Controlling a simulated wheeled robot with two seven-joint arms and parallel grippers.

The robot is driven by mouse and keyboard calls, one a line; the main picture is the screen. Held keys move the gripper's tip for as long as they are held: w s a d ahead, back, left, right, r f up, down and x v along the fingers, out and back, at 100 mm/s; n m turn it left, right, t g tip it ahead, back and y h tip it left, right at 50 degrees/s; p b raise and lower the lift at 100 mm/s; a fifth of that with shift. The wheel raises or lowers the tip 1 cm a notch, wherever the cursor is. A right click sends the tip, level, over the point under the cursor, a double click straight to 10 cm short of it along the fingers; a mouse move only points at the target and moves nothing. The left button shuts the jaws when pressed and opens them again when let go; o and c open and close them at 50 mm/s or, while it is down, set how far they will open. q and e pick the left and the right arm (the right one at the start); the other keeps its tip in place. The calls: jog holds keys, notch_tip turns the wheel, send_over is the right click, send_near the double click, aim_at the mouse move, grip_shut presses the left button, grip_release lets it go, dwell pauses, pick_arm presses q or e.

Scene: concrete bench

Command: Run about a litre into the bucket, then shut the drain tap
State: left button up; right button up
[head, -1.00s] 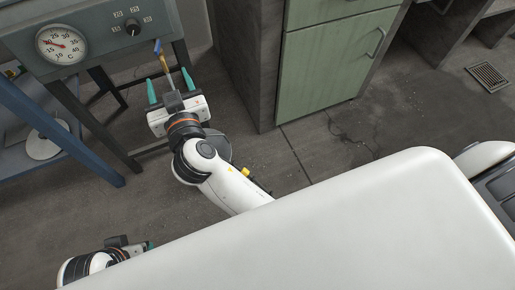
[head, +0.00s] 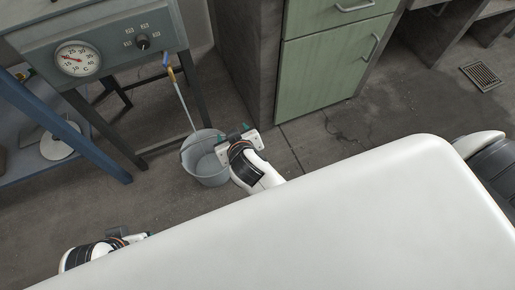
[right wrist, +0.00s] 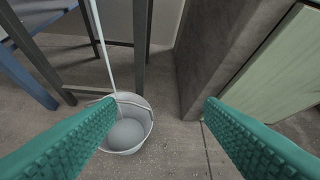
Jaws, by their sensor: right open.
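The drain tap (head: 171,74), brass with a blue handle, hangs under the grey bath housing in the head view. A pale stream (head: 183,102) runs from it into the grey bucket (head: 205,170) on the floor. The right wrist view shows the stream (right wrist: 104,50) landing in the bucket (right wrist: 142,138), with water (right wrist: 125,133) inside. My right gripper (head: 234,133) is open and empty beside the bucket's right side, well below the tap. Its teal fingers (right wrist: 160,105) are wide apart. My left gripper (head: 132,238) is at the lower left, mostly hidden, its opening unclear.
A dial gauge (head: 78,59) and a knob (head: 142,41) sit on the housing front. A blue frame (head: 75,135) stands left of the bucket. A green cabinet (head: 325,70) stands to the right. Open floor (head: 340,125) lies before it, with a floor grate (head: 481,76).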

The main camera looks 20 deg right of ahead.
jog(key=s+d+f+g+p, duration=0.2)
jog(key=s+d+f+g, duration=0.1)
jog(key=s, duration=0.3)
jog(key=shift+d+f+p, duration=0.4)
jog(key=shift+d+f, duration=0.35)
jog(key=shift+f, duration=0.05)
